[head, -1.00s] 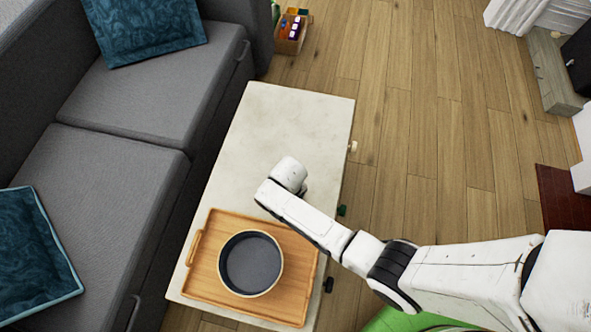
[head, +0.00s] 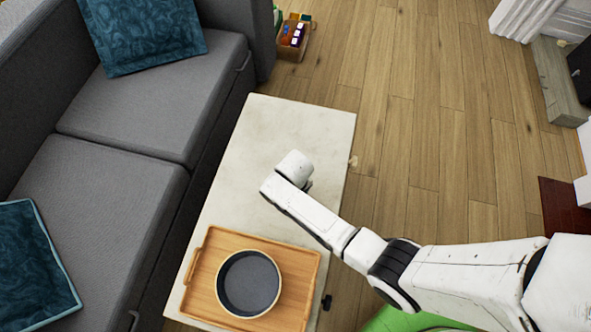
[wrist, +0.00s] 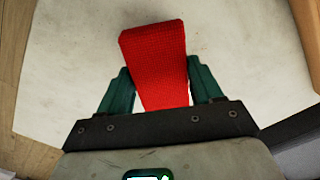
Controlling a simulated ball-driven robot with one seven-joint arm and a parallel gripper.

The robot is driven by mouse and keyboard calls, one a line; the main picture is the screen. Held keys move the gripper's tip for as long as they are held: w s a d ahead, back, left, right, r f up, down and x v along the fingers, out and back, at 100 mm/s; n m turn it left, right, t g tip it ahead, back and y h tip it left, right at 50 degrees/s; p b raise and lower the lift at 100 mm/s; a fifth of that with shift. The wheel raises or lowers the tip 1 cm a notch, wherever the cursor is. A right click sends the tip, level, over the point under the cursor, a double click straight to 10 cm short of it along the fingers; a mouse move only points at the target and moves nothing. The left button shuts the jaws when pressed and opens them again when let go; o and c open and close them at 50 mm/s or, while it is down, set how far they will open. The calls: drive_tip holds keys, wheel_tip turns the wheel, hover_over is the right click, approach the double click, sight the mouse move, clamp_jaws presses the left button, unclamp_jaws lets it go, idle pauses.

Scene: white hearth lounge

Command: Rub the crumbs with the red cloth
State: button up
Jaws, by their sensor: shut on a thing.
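The red cloth (wrist: 153,45) shows in the wrist view, held between the two dark green fingers of my gripper (wrist: 160,82). It sticks out past the fingertips over the pale tabletop (wrist: 75,60). Whether it touches the surface I cannot tell. Faint small specks lie on the pale top near the cloth, too small to identify surely as crumbs. In the head view my arm reaches over the middle of the pale table (head: 275,130), and its end hides the fingers and the cloth.
A wooden tray (head: 203,290) with a round dark-lined pan (head: 248,283) stands at the table's near end. A grey sofa (head: 130,115) runs close along the left side. The far part of the table looks clear. Open wooden floor (head: 420,130) lies right.

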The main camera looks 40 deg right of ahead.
drive_tip(key=shift+r+p, duration=2.5)
drive_tip(key=shift+r, duration=0.55)
